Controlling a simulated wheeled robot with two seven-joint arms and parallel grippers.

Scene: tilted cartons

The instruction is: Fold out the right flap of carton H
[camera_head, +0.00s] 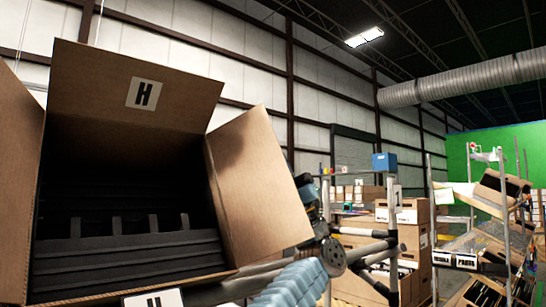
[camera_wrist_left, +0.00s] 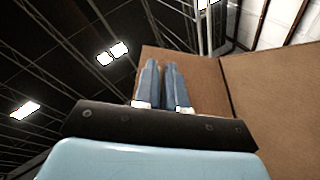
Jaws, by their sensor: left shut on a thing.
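Carton H (camera_head: 130,290) is tilted toward me, its dark inside showing. Its upper flap (camera_head: 95,75) with the H label stands up. The left flap (camera_head: 15,180) is spread to the left. The right flap (camera_head: 255,190) is angled outward to the right. My left gripper (camera_head: 304,183) is at the right flap's outer edge, partly hidden behind it. In the left wrist view its blue fingers (camera_wrist_left: 164,85) are close together on the cardboard, shut on the flap; the exact contact is hard to see. My right gripper is not in view.
Ribbed dark packing (camera_head: 125,260) lies inside the carton. To the right stand a rack with brown boxes (camera_head: 410,240), a blue box (camera_head: 384,162) and a shelf with tilted cartons (camera_head: 500,190). A wall is behind.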

